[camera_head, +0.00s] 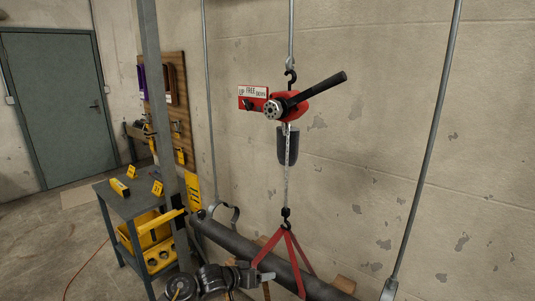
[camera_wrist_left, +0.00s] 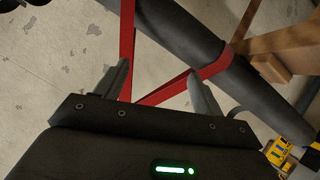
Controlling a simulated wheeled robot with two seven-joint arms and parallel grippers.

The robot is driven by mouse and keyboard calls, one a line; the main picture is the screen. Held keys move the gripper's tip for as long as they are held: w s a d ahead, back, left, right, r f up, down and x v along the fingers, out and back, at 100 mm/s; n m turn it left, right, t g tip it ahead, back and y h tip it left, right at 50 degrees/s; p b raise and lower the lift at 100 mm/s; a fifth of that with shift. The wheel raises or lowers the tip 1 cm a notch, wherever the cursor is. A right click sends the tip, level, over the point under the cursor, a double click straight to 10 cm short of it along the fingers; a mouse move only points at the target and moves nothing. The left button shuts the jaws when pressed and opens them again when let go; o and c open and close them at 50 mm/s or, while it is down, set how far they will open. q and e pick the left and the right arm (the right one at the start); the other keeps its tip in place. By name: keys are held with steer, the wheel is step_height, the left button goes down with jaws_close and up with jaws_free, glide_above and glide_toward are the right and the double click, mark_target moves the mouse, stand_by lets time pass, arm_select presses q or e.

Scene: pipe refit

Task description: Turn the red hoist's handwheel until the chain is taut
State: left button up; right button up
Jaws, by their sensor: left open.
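The red hoist (camera_head: 291,107) hangs from a black hook before the wall. Its round grey handwheel (camera_head: 272,110) faces me, and a black lever (camera_head: 322,91) sticks out to the upper right. The chain (camera_head: 287,180) runs straight down to a lower hook (camera_head: 286,213) that holds a red sling (camera_head: 270,244) around the dark pipe (camera_head: 236,243). I cannot tell how tight the chain is. My left gripper (camera_head: 266,276) is low by the sling, well below the handwheel. In the left wrist view its fingers (camera_wrist_left: 160,88) are apart, with red sling straps beyond them. My right gripper is not in view.
A red plate marked UP, FREE, DOWN (camera_head: 254,97) is on the hoist's left. A dark grey bag (camera_head: 288,146) hangs under the hoist beside the chain. Grey rods (camera_head: 428,150) stand on both sides. A cart (camera_head: 128,208) with yellow items is at left, behind a grey post (camera_head: 158,100).

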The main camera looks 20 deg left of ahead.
arm_select(q)
step_height(320, 180, up, 34)
steer(key=m+t+h+p, duration=0.1)
steer(key=m+t+p, duration=0.1)
steer(key=t+p, duration=0.1)
steer(key=m+t+p, duration=0.1)
steer(key=t+p, duration=0.2)
glide_toward(270, 110)
steer(key=shift+y, duration=0.3)
steer(key=x, duration=0.8)
steer(key=shift+w+d, duration=0.15)
steer(key=shift+d, duration=0.15)
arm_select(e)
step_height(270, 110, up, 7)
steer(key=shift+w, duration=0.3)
arm_select(q)
steer(key=c, duration=1)
steer(key=shift+m, duration=0.4)
